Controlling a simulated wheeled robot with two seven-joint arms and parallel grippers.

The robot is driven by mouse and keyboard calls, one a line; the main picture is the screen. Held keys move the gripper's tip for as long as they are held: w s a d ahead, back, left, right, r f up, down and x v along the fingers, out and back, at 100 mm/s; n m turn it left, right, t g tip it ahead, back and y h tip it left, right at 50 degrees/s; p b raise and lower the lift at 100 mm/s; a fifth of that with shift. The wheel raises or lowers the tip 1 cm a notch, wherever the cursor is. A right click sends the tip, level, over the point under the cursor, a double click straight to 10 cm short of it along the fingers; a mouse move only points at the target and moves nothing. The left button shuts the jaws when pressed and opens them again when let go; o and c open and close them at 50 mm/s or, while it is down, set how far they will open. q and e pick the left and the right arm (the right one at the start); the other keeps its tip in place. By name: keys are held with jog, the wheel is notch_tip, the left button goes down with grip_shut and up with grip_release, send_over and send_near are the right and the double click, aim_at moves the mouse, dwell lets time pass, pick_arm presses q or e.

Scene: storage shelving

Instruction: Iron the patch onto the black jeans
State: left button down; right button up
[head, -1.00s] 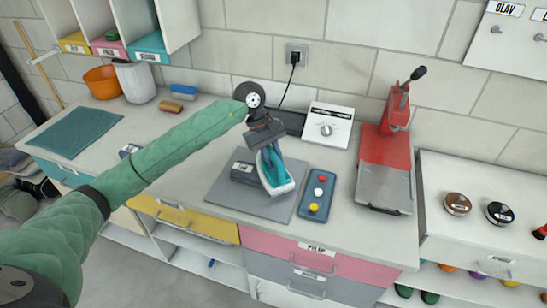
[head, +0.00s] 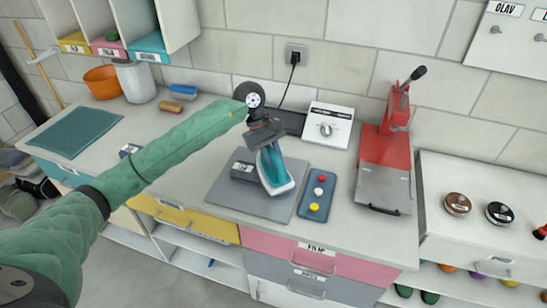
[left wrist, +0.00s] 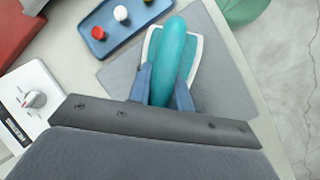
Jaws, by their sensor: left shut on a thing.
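My left gripper (head: 268,148) is shut on a teal and white iron (head: 274,172). In the left wrist view my blue fingers (left wrist: 165,84) clasp the iron's teal body (left wrist: 175,48) from both sides. The iron is tilted over the grey mat (head: 235,203); I cannot tell whether it touches the mat. A dark grey block with a white label (head: 243,171) is on the mat, just left of the iron. I cannot make out the patch or the black jeans for sure. My right gripper is not in view.
A blue tray with red, white and yellow knobs (head: 317,195) lies right of the mat. A white dial box (head: 328,126) stands behind it. A red press (head: 388,150) is further right. A teal mat (head: 75,132) lies at the far left of the counter.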

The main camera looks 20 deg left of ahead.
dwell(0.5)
pick_arm(q)
jog(key=shift+w+r, duration=0.1)
jog(key=shift+r, duration=0.4)
jog(key=shift+r+b, duration=0.55)
jog(key=shift+r, duration=3.45)
